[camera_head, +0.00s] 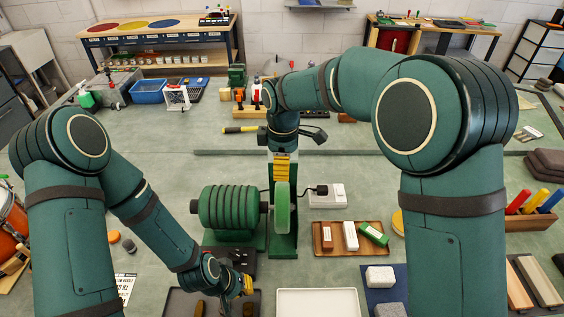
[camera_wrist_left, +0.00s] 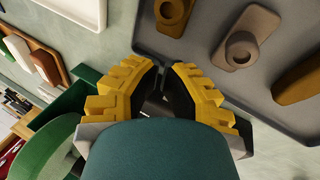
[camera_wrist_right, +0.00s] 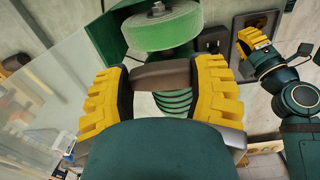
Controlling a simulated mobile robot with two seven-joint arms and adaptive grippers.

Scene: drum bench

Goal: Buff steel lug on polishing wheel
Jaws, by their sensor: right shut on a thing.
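The green polishing wheel (camera_head: 283,208) stands beside the ribbed green motor (camera_head: 225,208). My right gripper (camera_head: 282,172) is over the wheel. In the right wrist view, it is shut on a grey-brown steel lug (camera_wrist_right: 162,76), held across its fingers close to the wheel rim (camera_wrist_right: 165,28); I cannot tell whether they touch. My left gripper (camera_head: 246,288) hangs low at the front. In the left wrist view, its fingers (camera_wrist_left: 166,68) are partly apart and empty, next to a dark tray (camera_wrist_left: 215,80) with a grey-brown lug (camera_wrist_left: 243,45) and brown pieces (camera_wrist_left: 300,82).
A brown tray with small blocks (camera_head: 350,237) and a white power box (camera_head: 327,196) stand right of the wheel. A white tray (camera_head: 318,302) lies in front. A blue mat with pale blocks (camera_head: 381,276) is at front right. A clear screen (camera_wrist_right: 55,110) shows in the right wrist view.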

